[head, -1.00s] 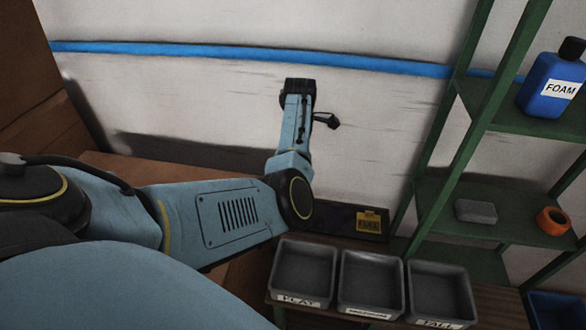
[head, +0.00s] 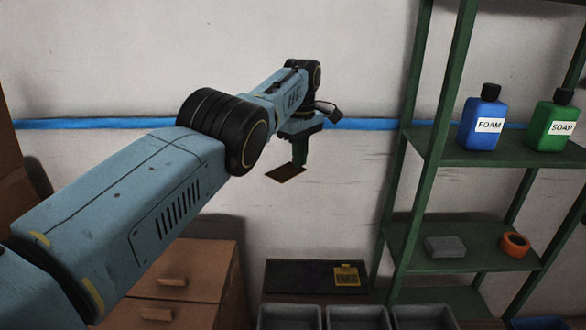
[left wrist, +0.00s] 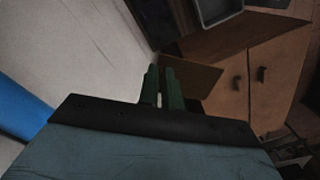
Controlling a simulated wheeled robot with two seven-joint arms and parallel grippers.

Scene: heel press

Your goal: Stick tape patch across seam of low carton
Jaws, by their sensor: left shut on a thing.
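My left gripper (head: 299,161) is shut on a thin flat brown tape patch (head: 286,174), held in the air in front of the white wall. In the left wrist view the green fingers (left wrist: 163,88) are close together, with the brown patch (left wrist: 195,76) at their tips. Brown box-like shapes (head: 12,165) stand at the left edge of the head view. I cannot tell whether the low carton is among them, and no seam shows. My right gripper is in neither view.
A brown drawer cabinet (head: 185,268) stands below my left arm. Grey bins (head: 357,318) line the bottom edge. A green shelf (head: 470,150) at right holds a blue FOAM bottle (head: 482,122), a green SOAP bottle (head: 550,126), a grey block (head: 445,247) and an orange roll (head: 514,245).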

